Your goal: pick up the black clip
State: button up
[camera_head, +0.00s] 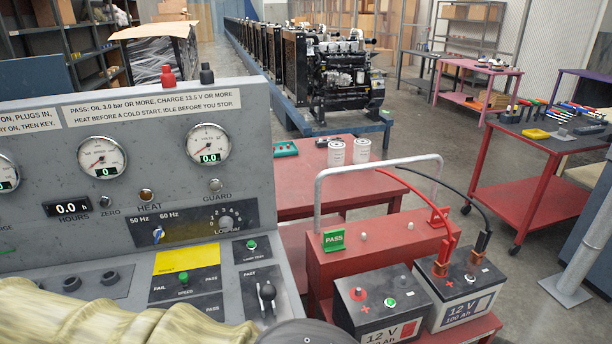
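The black clip (482,242) stands upright at the rear right of the farther 12 V battery (464,297), with copper-coloured jaws at a terminal. A black cable (440,182) runs from it up and left, behind the grey hoop handle. The red clip (441,262) stands on the same battery, to the left of the black clip, with a red cable. I cannot tell how firmly the jaws grip. My gripper's fingers do not show. A dark rounded shape at the bottom edge and a pale yellow ribbed form at bottom left may be parts of my arm.
A grey gauge console (135,165) fills the left. A red box (375,245) with a tall grey hoop handle (380,164) and green PASS tag stands behind a nearer 12 V battery (384,302). A red-framed bench (540,150) with tools stands right; open floor lies between.

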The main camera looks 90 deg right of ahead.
aim_at(476, 258)
jog(key=u, duration=0.95)
jog(key=i, duration=0.9)
jog(key=z, duration=5.15)
jog(key=i, duration=0.5)
jog(key=u, duration=1.05)
jog(key=i, duration=0.4)
